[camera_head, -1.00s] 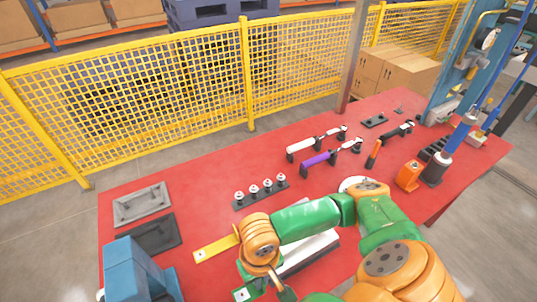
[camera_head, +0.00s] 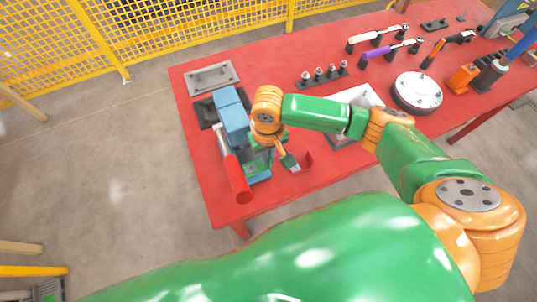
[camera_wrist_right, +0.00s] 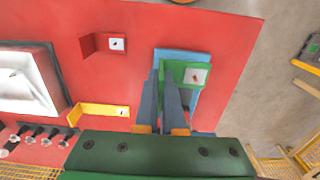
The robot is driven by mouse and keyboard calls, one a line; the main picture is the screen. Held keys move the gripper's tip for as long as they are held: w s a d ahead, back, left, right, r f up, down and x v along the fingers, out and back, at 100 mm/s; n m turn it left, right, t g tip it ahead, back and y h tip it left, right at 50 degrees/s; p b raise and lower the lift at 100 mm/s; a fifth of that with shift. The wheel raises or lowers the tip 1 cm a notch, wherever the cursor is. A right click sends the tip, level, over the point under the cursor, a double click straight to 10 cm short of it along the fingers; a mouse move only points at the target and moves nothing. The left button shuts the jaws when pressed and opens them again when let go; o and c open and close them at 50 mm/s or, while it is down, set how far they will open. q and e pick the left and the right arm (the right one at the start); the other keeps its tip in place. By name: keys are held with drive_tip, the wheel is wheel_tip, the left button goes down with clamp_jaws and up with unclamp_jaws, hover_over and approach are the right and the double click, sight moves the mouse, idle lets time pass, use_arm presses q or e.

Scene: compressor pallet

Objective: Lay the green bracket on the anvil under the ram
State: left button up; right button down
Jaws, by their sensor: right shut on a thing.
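The green bracket (camera_wrist_right: 195,75) has a pale square with a hole on its flat leg. In the wrist view my right gripper (camera_wrist_right: 167,72) is shut on its upright leg. The bracket is over the blue base of the press (camera_wrist_right: 172,54); I cannot tell whether it touches. In the head view the blue press (camera_head: 232,118), with a red-ended handle (camera_head: 236,178), stands at the table's left end. The bracket (camera_head: 256,165) shows partly there, below my right wrist. The ram and the anvil's face are hidden or unclear. My left gripper is out of view.
A red bracket (camera_wrist_right: 107,43) and a yellow bracket (camera_wrist_right: 102,110) lie on the red table (camera_head: 300,202). A grey tray (camera_head: 212,77), a peg rack (camera_head: 322,76) and a round white-topped part (camera_head: 418,90) stand farther back. The table's left edge is close beside the press.

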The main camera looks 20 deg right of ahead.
drive_tip(key=shift+d+p, duration=0.1)
drive_tip(key=shift+p, duration=0.55)
wheel_tip(320, 180, down, 2)
drive_tip(key=shift+f+b, duration=0.15)
drive_tip(key=shift+b, duration=0.45)
drive_tip(key=shift+f, duration=0.55)
